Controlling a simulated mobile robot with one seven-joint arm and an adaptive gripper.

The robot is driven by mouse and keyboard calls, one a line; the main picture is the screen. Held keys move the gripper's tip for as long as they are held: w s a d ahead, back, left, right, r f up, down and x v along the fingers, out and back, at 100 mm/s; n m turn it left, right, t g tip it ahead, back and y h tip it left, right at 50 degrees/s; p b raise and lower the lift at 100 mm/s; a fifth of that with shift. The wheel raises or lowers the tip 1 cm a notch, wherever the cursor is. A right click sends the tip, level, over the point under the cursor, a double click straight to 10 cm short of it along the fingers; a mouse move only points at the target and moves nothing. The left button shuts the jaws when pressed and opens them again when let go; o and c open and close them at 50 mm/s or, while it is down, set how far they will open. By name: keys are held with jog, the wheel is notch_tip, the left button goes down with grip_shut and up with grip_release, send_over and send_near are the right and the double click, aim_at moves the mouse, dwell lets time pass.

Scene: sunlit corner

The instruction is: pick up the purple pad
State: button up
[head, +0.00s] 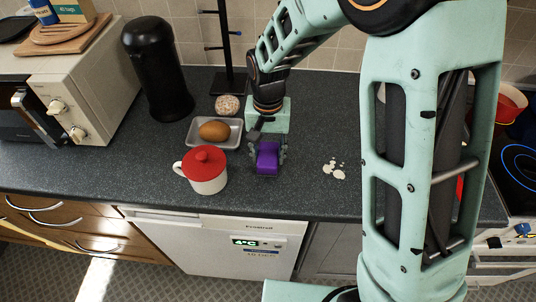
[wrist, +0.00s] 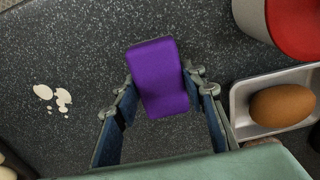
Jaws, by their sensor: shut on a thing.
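The purple pad (head: 267,158) is a small, rounded block in the head view, at the end of my arm above the dark counter. In the wrist view the purple pad (wrist: 158,77) sits between the two fingers. My gripper (head: 267,150) is shut on it, with a finger on either side; the fingers also show in the wrist view (wrist: 158,88). I cannot tell for certain whether the pad touches the counter or hangs just above it.
A white mug with a red lid (head: 206,174) stands left of the pad. Behind it, a tray (head: 233,143) holds a brown egg-shaped thing (head: 214,131). White spots (head: 337,172) lie on the counter (head: 305,195) to the right. A black flask (head: 158,75) stands farther back.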

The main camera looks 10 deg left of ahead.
jog(key=s+d+r+p, duration=0.6)
jog(key=d+r, duration=0.5)
jog(key=d, duration=0.1)
jog(key=shift+d+r, duration=0.15)
jog(key=shift+d, duration=0.15)
jog(key=shift+s, duration=0.1)
jog(key=o, duration=0.4)
jog(key=c, duration=0.3)
